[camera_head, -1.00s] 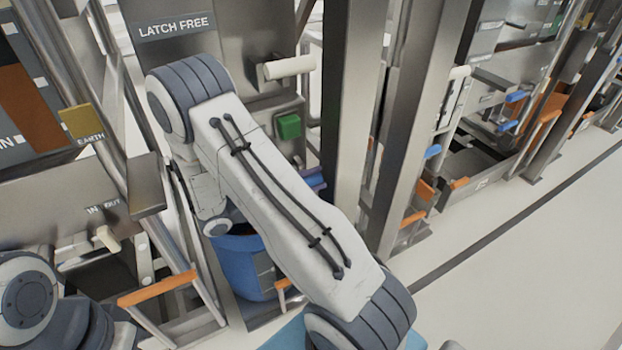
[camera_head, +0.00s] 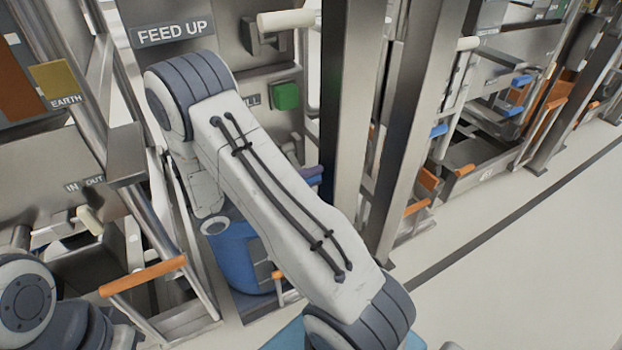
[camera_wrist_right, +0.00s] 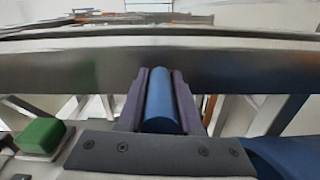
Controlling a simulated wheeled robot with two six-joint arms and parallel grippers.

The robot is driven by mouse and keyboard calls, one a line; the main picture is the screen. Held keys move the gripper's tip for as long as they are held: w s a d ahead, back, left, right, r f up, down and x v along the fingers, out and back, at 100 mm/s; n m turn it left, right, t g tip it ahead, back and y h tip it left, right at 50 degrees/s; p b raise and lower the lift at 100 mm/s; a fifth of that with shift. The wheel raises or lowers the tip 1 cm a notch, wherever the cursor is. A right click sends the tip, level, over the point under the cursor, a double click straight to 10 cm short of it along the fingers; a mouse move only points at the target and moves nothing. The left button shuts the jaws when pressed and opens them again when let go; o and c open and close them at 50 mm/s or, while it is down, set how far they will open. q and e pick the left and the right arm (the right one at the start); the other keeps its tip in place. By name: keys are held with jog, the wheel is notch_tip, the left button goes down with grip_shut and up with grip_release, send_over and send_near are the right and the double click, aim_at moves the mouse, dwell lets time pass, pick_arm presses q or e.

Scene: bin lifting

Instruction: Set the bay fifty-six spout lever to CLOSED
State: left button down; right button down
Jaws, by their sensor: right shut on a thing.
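My right gripper (camera_wrist_right: 159,110) is shut on a blue round handle (camera_wrist_right: 160,103). Its two dark purple fingers lie one on each side of the handle in the right wrist view. In the head view only a small purple-blue part of this gripper (camera_head: 312,174) shows past my right forearm, which hides most of the grip. I cannot make out a bay number or a CLOSED mark, so the lever's setting cannot be read. My left gripper is out of view.
A green block (camera_head: 286,95) sits on the metal panel, below a cream handle (camera_head: 288,19) and a FEED UP sign (camera_head: 171,32). A blue bin (camera_head: 243,262) stands below my forearm. A steel post (camera_head: 345,110) rises close right of the gripper. Open floor (camera_head: 510,255) lies to the right.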

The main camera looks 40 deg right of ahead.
jog(key=shift+w+f, duration=0.2)
jog(key=shift+f, duration=0.1)
dwell(0.4)
jog(key=c, duration=0.6)
grip_release()
jog(key=p+v, duration=0.2)
jog(key=v, duration=0.8)
jog(key=shift+a, duration=0.25)
